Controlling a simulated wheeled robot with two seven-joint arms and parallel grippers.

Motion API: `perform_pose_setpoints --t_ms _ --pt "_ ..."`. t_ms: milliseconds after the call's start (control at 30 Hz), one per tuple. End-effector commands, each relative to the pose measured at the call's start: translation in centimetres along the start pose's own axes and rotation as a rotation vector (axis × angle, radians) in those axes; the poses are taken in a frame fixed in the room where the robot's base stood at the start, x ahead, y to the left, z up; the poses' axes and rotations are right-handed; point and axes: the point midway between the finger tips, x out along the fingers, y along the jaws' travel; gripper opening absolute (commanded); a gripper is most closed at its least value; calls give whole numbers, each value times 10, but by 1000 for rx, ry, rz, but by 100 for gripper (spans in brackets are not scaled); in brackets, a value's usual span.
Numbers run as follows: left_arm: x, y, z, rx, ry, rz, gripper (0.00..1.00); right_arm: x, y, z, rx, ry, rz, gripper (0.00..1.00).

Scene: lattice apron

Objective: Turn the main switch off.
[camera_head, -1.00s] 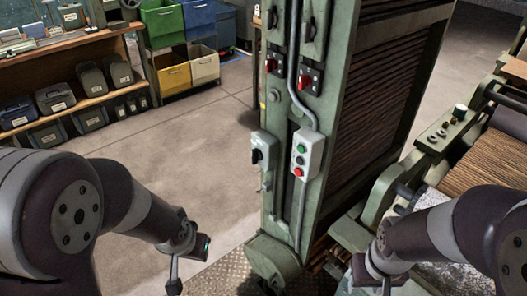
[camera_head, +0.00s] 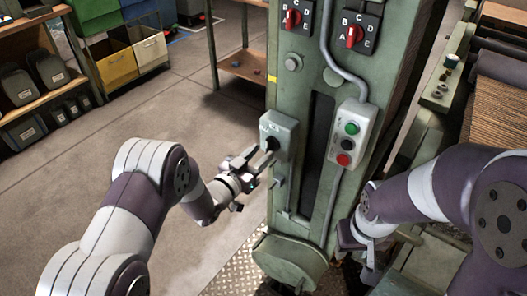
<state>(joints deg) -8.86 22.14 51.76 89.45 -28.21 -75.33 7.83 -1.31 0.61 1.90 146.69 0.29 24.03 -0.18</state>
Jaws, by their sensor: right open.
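The main switch is a grey box (camera_head: 286,133) with a black rotary handle (camera_head: 271,144), mounted on the left part of the green machine column. Pale markings show above the handle; I cannot read them clearly. My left gripper (camera_head: 260,161) is just left of and below the handle, with its fingers pointing at it. I cannot tell whether it touches the handle or how far its jaws are apart. My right gripper (camera_head: 356,248) is open and low, right of the column's foot, away from the switch and partly hidden by its own arm.
A push-button box (camera_head: 347,143) with green, black and red buttons is right of the switch. Two red selector knobs (camera_head: 292,19) (camera_head: 355,36) sit above. A grey conduit (camera_head: 345,72) runs down the column. Open floor (camera_head: 130,150) lies left.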

Motion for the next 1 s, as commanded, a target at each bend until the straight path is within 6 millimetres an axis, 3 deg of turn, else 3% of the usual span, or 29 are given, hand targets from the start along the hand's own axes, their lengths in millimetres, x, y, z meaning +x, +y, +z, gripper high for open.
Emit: perform_pose_setpoints --t_ms 167,433,467,567,600,1000 --pt "21 0 0 1 -1 0 39 1 0 0 0 0 0 43" --pt "24 0 0 1 -1 -1 39 1 0 0 0 0 0 43" --pt "24 0 0 1 -1 -1 36 1 0 0 0 0 0 43" --pt "24 0 0 1 -2 -1 4 1 0 0 0 0 0 43" --pt "24 0 0 1 -2 -1 0 1 0 0 0 0 0 43" --pt "24 -1 0 -51 -2 -2 0 0 0 0 0 0 0 43"
